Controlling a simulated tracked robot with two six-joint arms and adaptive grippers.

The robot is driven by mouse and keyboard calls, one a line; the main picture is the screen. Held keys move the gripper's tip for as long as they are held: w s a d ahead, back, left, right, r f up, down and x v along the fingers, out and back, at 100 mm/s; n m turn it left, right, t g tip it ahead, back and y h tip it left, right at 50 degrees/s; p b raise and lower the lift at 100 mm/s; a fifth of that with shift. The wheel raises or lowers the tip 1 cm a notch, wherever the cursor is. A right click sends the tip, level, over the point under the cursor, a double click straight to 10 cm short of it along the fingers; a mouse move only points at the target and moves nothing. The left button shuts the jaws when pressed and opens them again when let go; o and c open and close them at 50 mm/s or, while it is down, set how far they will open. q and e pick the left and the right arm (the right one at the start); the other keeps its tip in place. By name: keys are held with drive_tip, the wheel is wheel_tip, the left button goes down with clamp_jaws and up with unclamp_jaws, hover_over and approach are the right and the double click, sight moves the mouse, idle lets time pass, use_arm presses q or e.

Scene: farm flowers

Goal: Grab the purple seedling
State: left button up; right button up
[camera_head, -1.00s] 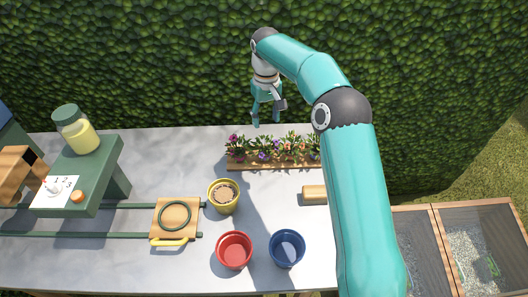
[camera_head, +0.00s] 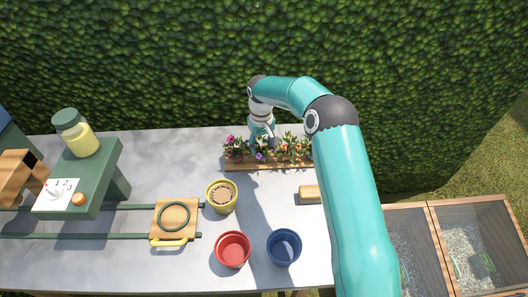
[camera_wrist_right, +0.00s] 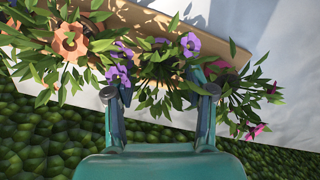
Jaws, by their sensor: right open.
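The purple seedling (camera_wrist_right: 118,75) has violet flowers and green leaves. It stands in a row of seedlings on a wooden tray (camera_head: 240,167) at the back of the table in the head view. Its flowers also show there as a small purple spot (camera_head: 261,156). My right gripper (camera_wrist_right: 159,92) is open, with its two fingers on either side of the purple seedling's leaves in the right wrist view. In the head view my right gripper (camera_head: 261,140) is low over the row, and its fingertips are partly hidden by plants. My left gripper is not in view.
An orange-flowered seedling (camera_wrist_right: 70,42) and a magenta-flowered one (camera_head: 234,143) flank it closely. A yellow pot (camera_head: 222,197), a red pot (camera_head: 232,249) and a blue pot (camera_head: 284,247) stand in front. A green stand (camera_head: 100,185) with a jar (camera_head: 75,133) is at left.

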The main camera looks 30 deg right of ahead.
drive_tip(key=shift+c, duration=0.3)
clamp_jaws()
